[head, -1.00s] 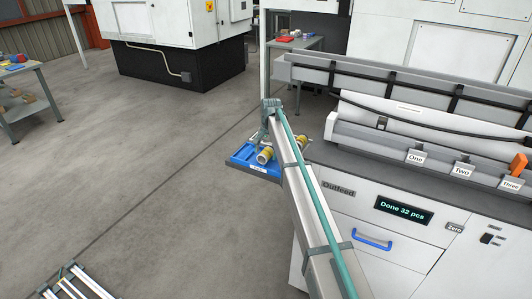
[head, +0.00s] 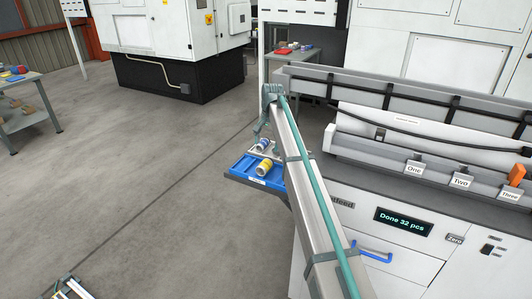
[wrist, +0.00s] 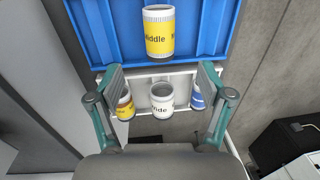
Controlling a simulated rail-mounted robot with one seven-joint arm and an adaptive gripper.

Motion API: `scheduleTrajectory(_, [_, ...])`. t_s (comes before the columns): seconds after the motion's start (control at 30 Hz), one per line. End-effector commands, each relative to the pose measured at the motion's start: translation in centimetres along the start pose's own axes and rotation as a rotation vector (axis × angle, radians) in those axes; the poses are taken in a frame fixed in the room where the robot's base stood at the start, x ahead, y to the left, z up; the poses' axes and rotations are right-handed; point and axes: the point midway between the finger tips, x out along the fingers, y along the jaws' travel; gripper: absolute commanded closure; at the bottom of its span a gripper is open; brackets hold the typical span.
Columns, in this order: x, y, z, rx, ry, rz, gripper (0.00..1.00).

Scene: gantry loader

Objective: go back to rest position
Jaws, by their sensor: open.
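My gripper (wrist: 160,78) is open and empty, its two fingers spread wide in the wrist view. In the head view, my gripper (head: 259,130) hangs at the far end of my arm, above the trays. Beyond the fingertips, a yellow and white can marked "Middle" (wrist: 159,36) lies in a blue tray (wrist: 97,34). In the head view the can (head: 265,167) is in the blue tray (head: 243,167) too. Between the fingers, a white tray (wrist: 180,77) holds a yellow can (wrist: 125,106), a white can marked "Wide" (wrist: 162,100) and a blue can (wrist: 197,98), partly hidden by the right finger.
The outfeed cabinet (head: 350,230) stands at the right, with a display reading "Done 32 pcs" (head: 404,221) and slots labelled One, Two and Three. A workbench (head: 25,100) is at the far left. The grey floor (head: 130,180) on the left is mostly clear.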

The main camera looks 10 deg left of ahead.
Motion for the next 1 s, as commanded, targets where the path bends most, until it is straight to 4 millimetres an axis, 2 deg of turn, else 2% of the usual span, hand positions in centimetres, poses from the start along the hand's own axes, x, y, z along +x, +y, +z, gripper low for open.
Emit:
scheduleTrajectory(0.8, [-6.7,-0.6,0.0,0.000,0.000,0.000,0.21])
scheduleTrajectory(1.0, [-7.1,-0.6,0.0,0.000,0.000,0.000,0.21])
